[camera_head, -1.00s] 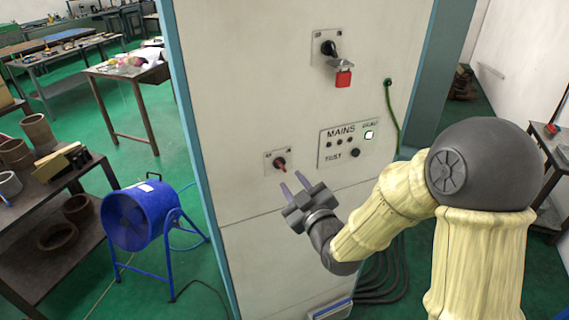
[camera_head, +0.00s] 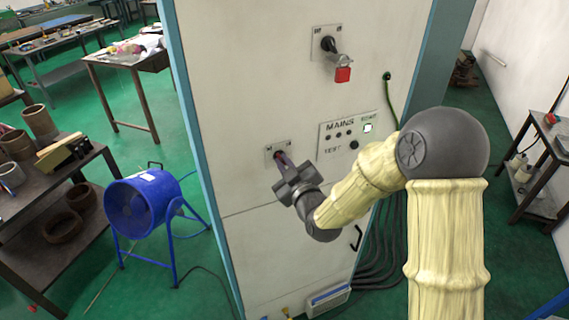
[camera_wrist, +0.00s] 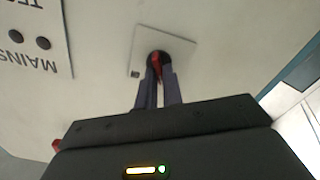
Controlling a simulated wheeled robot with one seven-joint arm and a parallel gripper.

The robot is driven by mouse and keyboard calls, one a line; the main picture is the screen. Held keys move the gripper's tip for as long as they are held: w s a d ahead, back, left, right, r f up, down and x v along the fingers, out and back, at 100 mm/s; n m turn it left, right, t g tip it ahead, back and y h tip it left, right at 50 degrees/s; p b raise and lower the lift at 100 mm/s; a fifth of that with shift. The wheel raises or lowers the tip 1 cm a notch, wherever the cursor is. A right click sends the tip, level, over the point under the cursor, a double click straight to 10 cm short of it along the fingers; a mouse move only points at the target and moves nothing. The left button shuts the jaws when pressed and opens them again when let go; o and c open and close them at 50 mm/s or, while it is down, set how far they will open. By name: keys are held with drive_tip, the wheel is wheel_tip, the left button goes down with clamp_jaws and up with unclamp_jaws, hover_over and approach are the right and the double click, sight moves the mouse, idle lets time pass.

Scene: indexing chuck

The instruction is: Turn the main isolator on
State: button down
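A small rotary switch with a red handle (camera_wrist: 156,61) sits on a square plate (camera_head: 269,152) low on the cabinet front. My gripper (camera_head: 284,160) is at this switch. In the wrist view my gripper (camera_wrist: 159,78) has its two dark fingers close together, one on each side of the red handle, and looks shut on it. The fingers hide part of the handle, so its exact angle is hard to tell. Higher on the cabinet is a black rotary handle (camera_head: 329,45) on its own plate, with a red padlock (camera_head: 343,74) hanging from it.
A MAINS panel (camera_head: 347,133) with small buttons and a lit white square lies right of the switch; it shows in the wrist view (camera_wrist: 50,30). A blue fan (camera_head: 143,205) and a table with pots (camera_head: 60,200) stand left. A green cable (camera_head: 389,100) runs down the cabinet's right.

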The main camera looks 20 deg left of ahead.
drive_tip(key=shift+f+m+b, duration=0.1)
drive_tip(key=shift+m+b, duration=0.2)
drive_tip(key=shift+b, duration=0.25)
drive_tip(key=shift+f+m+b, duration=0.1)
drive_tip(key=shift+m+b, duration=0.6)
drive_tip(key=shift+b, duration=0.45)
drive_tip(key=m+b, duration=0.4)
drive_tip(key=shift+w+d+b, duration=0.1)
drive_tip(key=shift+b, duration=0.2)
drive_tip(key=m+b, duration=0.1)
drive_tip(key=m, duration=0.2)
drive_tip(key=m+b, duration=0.2)
drive_tip(key=m, duration=0.1)
drive_tip(key=shift+d+r+b, duration=0.1)
drive_tip(key=shift+r+b, duration=0.1)
drive_tip(key=shift+b, duration=0.1)
drive_tip(key=c, duration=1.5)
unclamp_jaws()
drive_tip(key=shift+c, duration=0.2)
